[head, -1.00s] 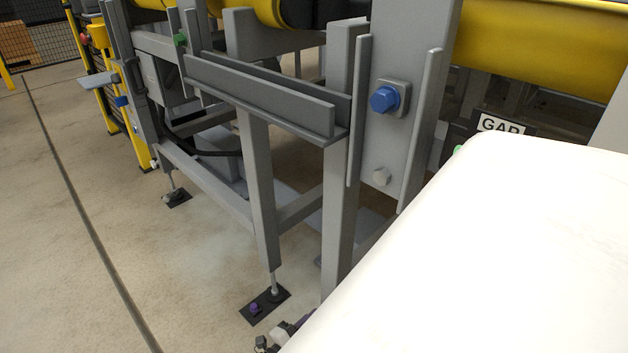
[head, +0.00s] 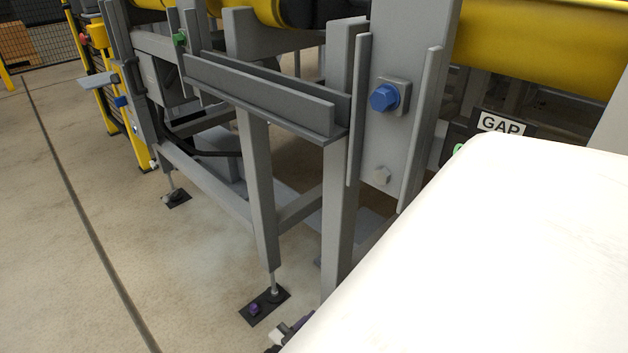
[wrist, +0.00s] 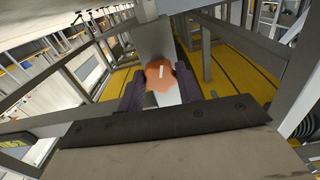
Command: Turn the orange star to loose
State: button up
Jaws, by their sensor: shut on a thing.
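The orange star (wrist: 159,76) is a lobed knob with a pale bar mark on its face. It shows in the middle of the wrist view, in front of a grey post. My gripper (wrist: 160,90) has one dark purple finger on each side of it and is shut on it. The lower part of the star's mount is hidden behind my gripper's body. In the head view the star is not visible. Only a small part of what seems to be my gripper shows at the bottom edge, beside my white body.
A GAP sign (head: 501,123) is at the right. Yellow beams run above. Open concrete floor (head: 60,250) lies at the left.

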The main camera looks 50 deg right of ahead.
jog(key=shift+n, duration=0.6)
jog(key=o, duration=1)
notch_tip(320, 180, up, 20)
jog(key=p, duration=1.6)
